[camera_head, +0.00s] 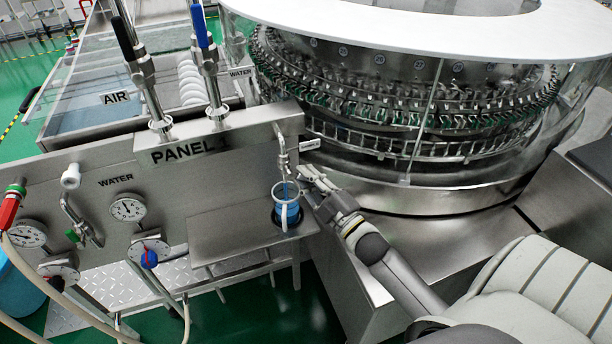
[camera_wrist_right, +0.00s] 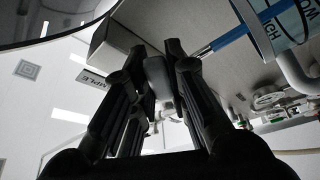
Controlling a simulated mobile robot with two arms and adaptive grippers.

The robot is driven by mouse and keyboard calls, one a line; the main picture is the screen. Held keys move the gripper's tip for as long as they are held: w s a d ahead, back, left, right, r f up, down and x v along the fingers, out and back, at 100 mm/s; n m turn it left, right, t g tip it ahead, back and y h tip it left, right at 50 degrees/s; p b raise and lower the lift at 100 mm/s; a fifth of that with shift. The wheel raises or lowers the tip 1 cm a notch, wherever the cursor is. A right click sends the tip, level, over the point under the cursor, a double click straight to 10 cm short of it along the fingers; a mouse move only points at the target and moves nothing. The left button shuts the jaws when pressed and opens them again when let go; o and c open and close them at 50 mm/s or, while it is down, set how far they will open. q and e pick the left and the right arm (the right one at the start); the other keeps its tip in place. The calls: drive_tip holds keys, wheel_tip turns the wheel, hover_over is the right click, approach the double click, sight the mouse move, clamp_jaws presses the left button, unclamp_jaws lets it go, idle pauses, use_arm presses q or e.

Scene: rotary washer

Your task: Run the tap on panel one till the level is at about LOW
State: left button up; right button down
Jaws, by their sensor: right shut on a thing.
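The tap (camera_head: 282,150) sticks out from the right end of the panel marked PANEL (camera_head: 180,150). A clear jug (camera_head: 286,205) with a handle stands under its spout on a small steel shelf (camera_head: 215,235). A blue stream (camera_wrist_right: 235,36) runs down to the jug, and blue liquid shows in its lower part. The jug also shows in the right wrist view (camera_wrist_right: 292,22), with dark printing on its wall; the level against the marks cannot be read. My right gripper (camera_head: 308,176) is beside the tap, shut on its small grey handle (camera_wrist_right: 157,78). My left gripper is not in view.
A large round washer (camera_head: 400,110) with a glass wall stands right behind my right gripper. Gauges (camera_head: 127,208), valves and hoses fill the panel's left part. Two upright levers (camera_head: 207,60) rise behind the panel top. The shelf left of the jug is clear.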

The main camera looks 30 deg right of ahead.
drive_tip(key=n+p, duration=0.1)
drive_tip(key=r+n+g+p, duration=0.1)
drive_tip(key=r+n+p, duration=0.1)
drive_tip(key=n+p, duration=0.1)
drive_tip(key=shift+s+d, duration=0.1)
drive_tip(key=shift+d, duration=0.2)
drive_tip(key=shift+r+n+g+y+p, duration=0.2)
drive_tip(key=shift+n+g+p, duration=0.15)
drive_tip(key=shift+n+p, duration=0.45)
drive_tip(key=shift+r+n+g+y+p, duration=0.15)
drive_tip(key=shift+n+g+p, duration=0.2)
drive_tip(key=shift+n+p, duration=0.4)
drive_tip(key=shift+d, duration=0.1)
drive_tip(key=c, duration=1.4)
unclamp_jaws()
drive_tip(key=s, duration=0.4)
drive_tip(key=s+d, duration=0.1)
drive_tip(key=s, duration=0.7)
drive_tip(key=shift+d, duration=0.4)
drive_tip(key=shift+w, duration=0.1)
